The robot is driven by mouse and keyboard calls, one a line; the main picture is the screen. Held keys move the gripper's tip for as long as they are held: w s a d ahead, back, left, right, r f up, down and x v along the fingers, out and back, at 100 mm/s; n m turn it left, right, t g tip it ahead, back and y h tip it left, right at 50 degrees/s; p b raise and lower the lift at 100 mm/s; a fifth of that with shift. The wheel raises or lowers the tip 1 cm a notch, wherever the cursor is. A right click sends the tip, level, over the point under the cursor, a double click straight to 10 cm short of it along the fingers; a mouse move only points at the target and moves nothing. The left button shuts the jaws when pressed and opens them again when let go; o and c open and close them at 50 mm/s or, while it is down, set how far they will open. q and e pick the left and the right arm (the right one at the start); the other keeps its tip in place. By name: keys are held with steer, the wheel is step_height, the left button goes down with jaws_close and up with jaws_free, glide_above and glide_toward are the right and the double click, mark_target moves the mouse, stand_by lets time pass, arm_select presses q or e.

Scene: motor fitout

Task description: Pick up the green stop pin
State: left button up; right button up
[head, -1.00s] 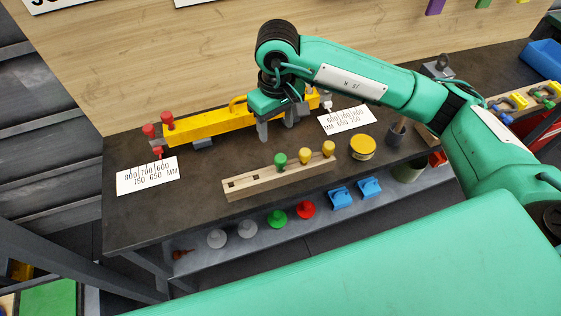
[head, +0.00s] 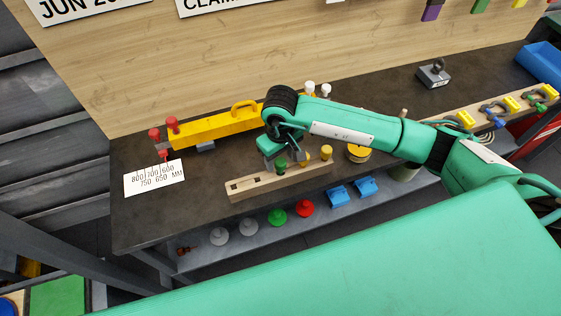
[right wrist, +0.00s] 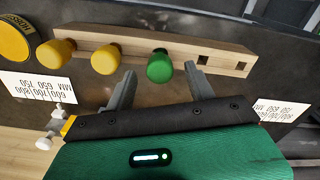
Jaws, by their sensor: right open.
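The green stop pin (head: 281,164) stands upright in the wooden block (head: 246,190) on the dark bench. In the right wrist view the green pin (right wrist: 160,66) shows between and just beyond the fingertips. My right gripper (head: 286,159) is open above the block, partly hiding the pin in the head view. In the right wrist view the open fingers of the right gripper (right wrist: 160,82) stand on either side of the pin, with gaps. Nothing is held. My left gripper is not in view.
Two yellow pins (head: 326,152) stand beside the green pin in the block; two square holes are empty at the other end. A yellow bar fixture (head: 205,125) lies behind. A round yellow tin (head: 358,153) is to the right. The shelf below holds several coloured parts.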

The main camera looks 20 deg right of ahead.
mark_target(281, 171)
steer(key=shift+f+p, duration=0.35)
steer(key=shift+f, duration=0.95)
steer(key=c, duration=1.1)
steer(key=shift+o, duration=0.2)
steer(key=shift+r, duration=0.15)
